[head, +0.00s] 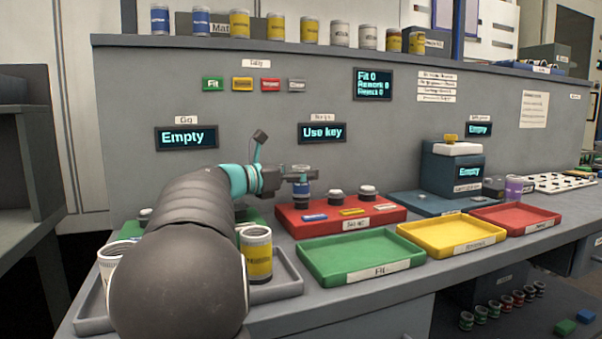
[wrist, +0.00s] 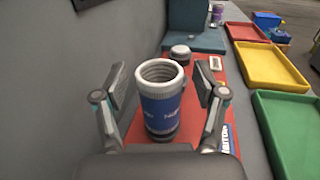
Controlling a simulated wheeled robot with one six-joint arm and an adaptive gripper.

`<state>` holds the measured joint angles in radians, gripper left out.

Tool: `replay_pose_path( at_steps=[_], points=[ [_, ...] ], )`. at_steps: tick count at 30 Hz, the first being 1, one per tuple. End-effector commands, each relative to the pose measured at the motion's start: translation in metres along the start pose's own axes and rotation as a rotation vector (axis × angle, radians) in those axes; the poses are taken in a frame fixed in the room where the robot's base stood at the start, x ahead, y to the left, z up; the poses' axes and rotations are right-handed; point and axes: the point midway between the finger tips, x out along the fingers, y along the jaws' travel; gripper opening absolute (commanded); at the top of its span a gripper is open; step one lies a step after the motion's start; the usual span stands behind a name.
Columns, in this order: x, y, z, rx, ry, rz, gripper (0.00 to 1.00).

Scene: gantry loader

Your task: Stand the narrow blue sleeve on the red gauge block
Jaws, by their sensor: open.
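The blue sleeve (head: 302,188), with a silver threaded rim, stands upright at the left end of the red gauge block (head: 350,222). In the wrist view the sleeve (wrist: 161,108) is between my two open fingers, with a gap on each side. A dark round foot shows under it, over the red block (wrist: 226,75); how it seats there is partly hidden. My gripper (head: 300,177) is around the sleeve's upper part in the head view. Two dark knobs with pale tops (head: 367,191) stand free on the block to the right.
Green (head: 355,277), yellow (head: 410,240) and red (head: 480,217) trays lie in front and to the right. A grey tray (head: 290,290) holds yellow and white sleeves beside my arm. A grey wall (head: 230,130) rises close behind the block. A display (head: 322,132) reads "Use key".

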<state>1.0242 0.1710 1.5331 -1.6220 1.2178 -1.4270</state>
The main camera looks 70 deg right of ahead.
Motion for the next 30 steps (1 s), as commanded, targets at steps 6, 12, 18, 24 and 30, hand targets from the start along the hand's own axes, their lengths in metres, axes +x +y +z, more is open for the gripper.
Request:
replay_pose_path(
  at_steps=[6,12,18,24,30],
  points=[
    [-0.009,0.001,0.0,0.0,0.0,0.001,0.71],
    [-0.044,0.001,0.0,0.0,0.0,0.004,0.71],
    [-0.084,0.002,0.0,0.0,0.0,0.005,0.71],
    [-0.111,0.001,0.0,0.0,0.0,0.003,0.71],
    [-0.12,0.0,0.0,0.0,0.0,0.0,0.71]
  ],
)
